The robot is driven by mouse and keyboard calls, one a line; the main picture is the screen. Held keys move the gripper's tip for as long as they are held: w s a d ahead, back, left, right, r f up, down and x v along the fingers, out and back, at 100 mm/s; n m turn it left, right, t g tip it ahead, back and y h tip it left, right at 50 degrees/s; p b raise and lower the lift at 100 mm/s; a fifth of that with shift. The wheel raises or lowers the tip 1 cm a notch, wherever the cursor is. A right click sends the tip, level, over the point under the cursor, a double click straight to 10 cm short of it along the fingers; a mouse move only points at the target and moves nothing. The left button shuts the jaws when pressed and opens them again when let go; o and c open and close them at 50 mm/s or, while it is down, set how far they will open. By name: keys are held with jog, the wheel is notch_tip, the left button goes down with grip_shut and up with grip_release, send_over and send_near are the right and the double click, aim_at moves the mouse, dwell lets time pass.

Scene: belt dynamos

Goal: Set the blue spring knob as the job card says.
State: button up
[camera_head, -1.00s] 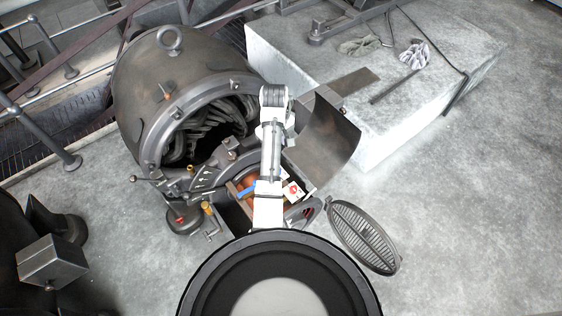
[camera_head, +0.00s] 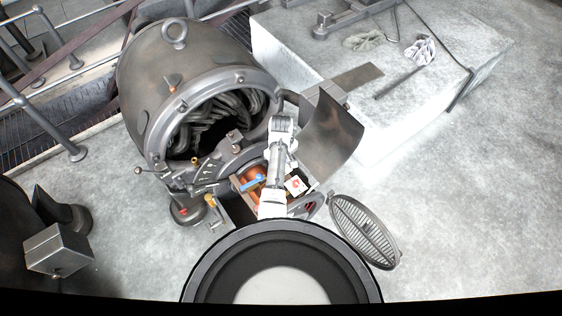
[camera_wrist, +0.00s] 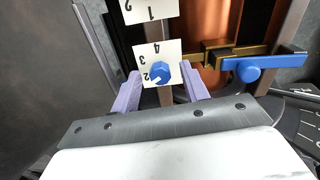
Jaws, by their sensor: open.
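The blue knob (camera_wrist: 160,72) sits on a white plate (camera_wrist: 172,50) in the wrist view. The figures 2, 3 and 4 show round its left and upper side. A pale mark on the knob's lower left appears to point near the 2. My gripper (camera_wrist: 159,78) is open, with one pale purple finger on each side of the knob. Clear gaps show between fingers and knob. In the head view my arm hides the knob. A white card with a red mark (camera_head: 297,185) shows beside my arm there; its writing is too small to read.
A blue-handled lever (camera_wrist: 248,70) on a brass bar lies just right of the knob. Another white plate (camera_wrist: 150,10) marked 1 is above it. In the head view, a curved open cover (camera_head: 335,135) stands right of my arm, and an oval grille (camera_head: 364,232) lies right of the machine.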

grip_shut()
dwell(0.3)
